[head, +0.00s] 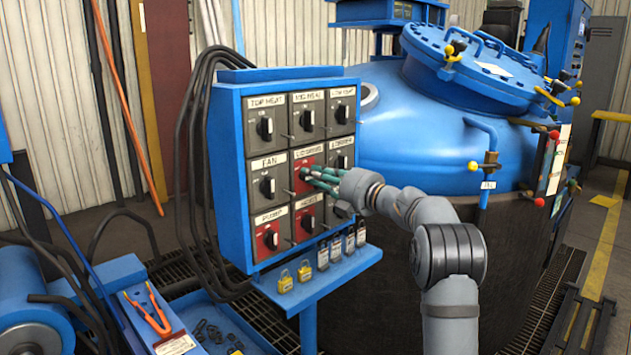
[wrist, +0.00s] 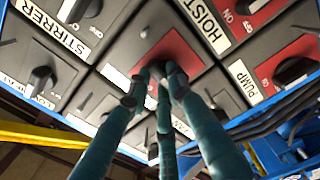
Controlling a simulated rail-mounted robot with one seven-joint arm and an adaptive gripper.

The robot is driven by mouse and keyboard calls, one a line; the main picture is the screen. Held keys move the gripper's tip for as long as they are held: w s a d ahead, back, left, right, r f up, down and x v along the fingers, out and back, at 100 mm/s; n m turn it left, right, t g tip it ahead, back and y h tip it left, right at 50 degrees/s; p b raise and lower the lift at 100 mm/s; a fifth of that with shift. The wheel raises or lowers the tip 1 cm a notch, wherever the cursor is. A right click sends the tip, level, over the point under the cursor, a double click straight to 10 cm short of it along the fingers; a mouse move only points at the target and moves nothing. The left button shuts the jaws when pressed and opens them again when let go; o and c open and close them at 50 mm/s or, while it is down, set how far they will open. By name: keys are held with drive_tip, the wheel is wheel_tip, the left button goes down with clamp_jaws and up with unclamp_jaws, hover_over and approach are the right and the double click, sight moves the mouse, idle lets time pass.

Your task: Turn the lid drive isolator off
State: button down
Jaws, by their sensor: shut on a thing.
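The lid drive isolator (head: 307,160) is the red-plated switch in the middle of the blue panel, under a label that reads LID DRIVE. In the wrist view its red plate (wrist: 196,52) shows behind my fingertips. My gripper (head: 308,173) has teal fingers and reaches in from the right. In the wrist view my gripper (wrist: 160,76) has its fingertips closed together around the isolator's handle at the plate. The fingers mostly hide the handle, so its exact angle cannot be told.
Other switches crowd around it: FAN (head: 267,186) at left, PUMP (head: 270,240) and HOIST (head: 308,223) below, STIRRER (wrist: 75,10) at its side. Thin pins stick out between the switches. A blue shelf (head: 340,268) with padlocks and tags juts out below. The blue furnace vessel (head: 405,125) stands behind.

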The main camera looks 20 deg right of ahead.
drive_tip(key=shift+n, duration=0.3)
drive_tip(key=c, duration=1.6)
unclamp_jaws()
drive_tip(key=shift+c, duration=0.2)
drive_tip(key=shift+o, duration=0.5)
drive_tip(key=v, duration=1.2)
